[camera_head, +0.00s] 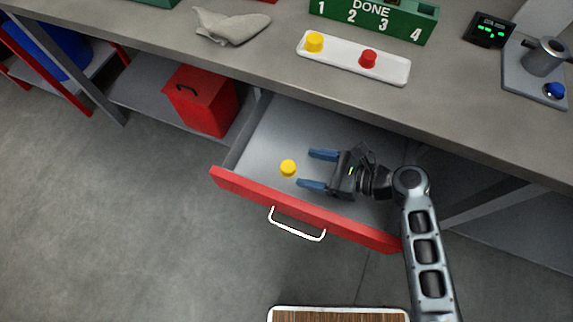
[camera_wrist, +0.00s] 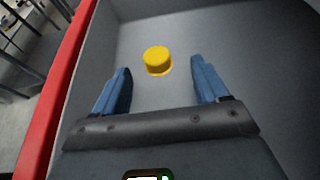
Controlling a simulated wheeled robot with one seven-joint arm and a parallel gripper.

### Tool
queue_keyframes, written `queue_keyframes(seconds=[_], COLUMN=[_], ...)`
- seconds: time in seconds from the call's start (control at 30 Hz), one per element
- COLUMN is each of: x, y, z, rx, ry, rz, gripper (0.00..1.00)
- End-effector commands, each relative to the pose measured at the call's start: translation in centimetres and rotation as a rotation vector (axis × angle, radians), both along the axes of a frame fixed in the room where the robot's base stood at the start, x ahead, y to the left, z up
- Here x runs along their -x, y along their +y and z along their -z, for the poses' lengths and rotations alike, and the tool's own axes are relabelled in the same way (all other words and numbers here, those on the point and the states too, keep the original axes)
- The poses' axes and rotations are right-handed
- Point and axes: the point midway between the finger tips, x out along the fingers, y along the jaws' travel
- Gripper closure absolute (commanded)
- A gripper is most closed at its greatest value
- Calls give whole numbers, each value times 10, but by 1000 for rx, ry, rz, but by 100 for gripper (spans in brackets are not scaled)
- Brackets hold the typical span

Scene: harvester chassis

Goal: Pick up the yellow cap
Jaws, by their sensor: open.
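A small yellow cap (camera_head: 288,168) lies on the grey floor of an open drawer with a red front (camera_head: 300,208). The cap also shows in the wrist view (camera_wrist: 158,60), just ahead of my fingertips and roughly midway between them. My gripper (camera_head: 316,170) is over the drawer to the right of the cap, with its blue fingers spread apart and pointing left. Nothing is between the fingers, and the cap is not touched. In the wrist view my gripper (camera_wrist: 160,80) shows both blue fingers wide open.
On the grey workbench above, a white tray (camera_head: 385,72) holds another yellow cap (camera_head: 314,41) and a red cap (camera_head: 368,58). The drawer's red front wall (camera_wrist: 62,85) is close to my left finger in the wrist view. A red box (camera_head: 203,100) stands on the lower shelf.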

Motion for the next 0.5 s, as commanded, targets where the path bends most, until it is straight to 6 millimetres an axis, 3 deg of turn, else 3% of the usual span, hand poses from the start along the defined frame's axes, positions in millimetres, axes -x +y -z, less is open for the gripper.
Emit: queue_keyframes(seconds=[0.3,0.5], x=[-8,-11], y=[39,47], z=[15,20], rx=[0,2], ry=[-1,-3], rz=[-2,0], gripper=[26,26])
